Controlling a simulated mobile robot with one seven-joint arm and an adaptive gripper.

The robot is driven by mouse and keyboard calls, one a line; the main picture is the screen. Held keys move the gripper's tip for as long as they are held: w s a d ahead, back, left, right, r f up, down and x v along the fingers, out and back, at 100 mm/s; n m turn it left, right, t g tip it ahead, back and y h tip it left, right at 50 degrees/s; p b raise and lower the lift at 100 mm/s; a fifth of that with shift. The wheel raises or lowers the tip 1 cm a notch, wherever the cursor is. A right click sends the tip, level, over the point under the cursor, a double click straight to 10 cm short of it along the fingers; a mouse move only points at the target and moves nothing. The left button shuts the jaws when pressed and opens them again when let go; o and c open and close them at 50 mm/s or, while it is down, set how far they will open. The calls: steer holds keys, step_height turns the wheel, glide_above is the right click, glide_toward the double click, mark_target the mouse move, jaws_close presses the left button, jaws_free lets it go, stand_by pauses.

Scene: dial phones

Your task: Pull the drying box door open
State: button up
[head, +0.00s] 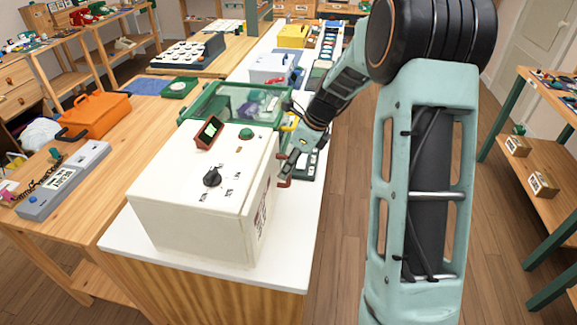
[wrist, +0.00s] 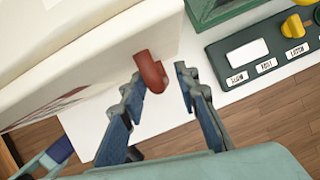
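The drying box is a white box (head: 190,210) with a black knob (head: 212,177) on top, standing on a white counter. Its door is on the right side, seen edge-on in the head view, and looks shut. A red-brown handle (head: 284,184) sticks out from that side. In the wrist view the handle (wrist: 151,72) lies between the tips of my gripper (wrist: 160,76), nearer the left finger. My gripper is open, with a gap between the right finger and the handle. Whether the left finger touches the handle is unclear.
A green-framed clear case (head: 245,105) stands behind the box. A dark panel with labels and a yellow knob (wrist: 292,24) lies beside the handle in the wrist view. The wooden floor (head: 345,220) right of the counter is clear.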

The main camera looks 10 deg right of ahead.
steer(key=shift+f, duration=0.1)
jaws_close()
steer(key=shift+d, duration=0.1)
stand_by(0.4)
